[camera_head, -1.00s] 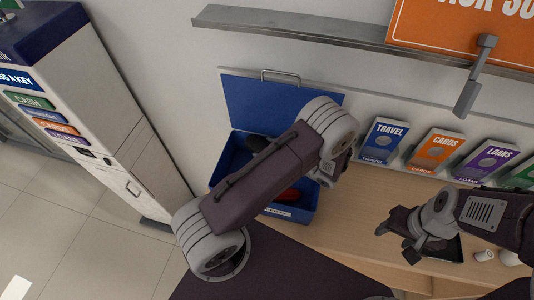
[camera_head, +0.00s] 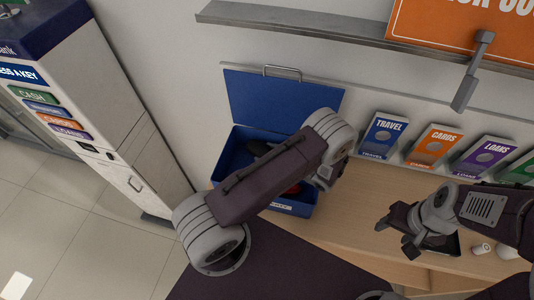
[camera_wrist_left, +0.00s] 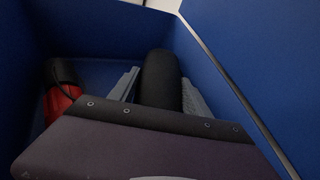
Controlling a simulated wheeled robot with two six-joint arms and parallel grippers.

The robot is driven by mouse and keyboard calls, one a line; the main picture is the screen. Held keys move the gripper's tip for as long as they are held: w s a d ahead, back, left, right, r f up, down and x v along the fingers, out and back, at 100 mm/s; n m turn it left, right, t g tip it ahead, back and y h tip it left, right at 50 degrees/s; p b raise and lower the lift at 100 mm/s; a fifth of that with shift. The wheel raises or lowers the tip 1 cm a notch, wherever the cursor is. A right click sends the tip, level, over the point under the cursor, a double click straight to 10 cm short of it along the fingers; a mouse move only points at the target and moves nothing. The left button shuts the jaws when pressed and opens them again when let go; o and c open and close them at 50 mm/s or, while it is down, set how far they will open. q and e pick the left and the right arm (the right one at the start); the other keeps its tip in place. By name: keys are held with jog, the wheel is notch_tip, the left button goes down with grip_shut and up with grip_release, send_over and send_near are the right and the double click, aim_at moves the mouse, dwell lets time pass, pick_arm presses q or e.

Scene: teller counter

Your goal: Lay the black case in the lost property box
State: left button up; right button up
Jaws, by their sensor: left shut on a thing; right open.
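The black case (camera_wrist_left: 161,80) is a dark, rounded, elongated thing between the two grey fingers of my left gripper (camera_wrist_left: 160,92) in the left wrist view. My left gripper is shut on it, inside the blue lost property box (camera_wrist_left: 235,70). In the head view the box (camera_head: 229,160) stands open on the counter, and my left forearm hides my left gripper and part of the box. I cannot tell whether the case touches the floor. My right gripper (camera_head: 395,238) is open and empty over the counter.
A red thing with a black handle (camera_wrist_left: 62,95) lies in the box, left of the case in the wrist view. The raised lid (camera_head: 285,103) is behind. Leaflet holders (camera_head: 382,137) line the counter's back. A dark tray (camera_head: 452,246) and small white items (camera_head: 481,249) are near my right gripper.

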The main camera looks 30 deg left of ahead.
pick_arm(q)
jog(key=shift+w+f, duration=0.1)
jog(key=o, duration=1.4)
jog(key=shift+o, duration=0.2)
jog(key=shift+r+p, duration=1.1)
jog(key=shift+d+f+b, duration=0.15)
jog(key=shift+d+b, duration=0.4)
jog(key=shift+b, duration=0.05)
jog(key=shift+d+f+b, duration=0.15)
jog(key=shift+d+b, duration=0.4)
jog(key=b+v, duration=0.2)
jog(key=v, duration=0.7)
jog(key=shift+s+d+r+b, duration=0.15)
jog(key=shift+s+r+b, duration=0.2)
jog(key=shift+r+b, duration=0.1)
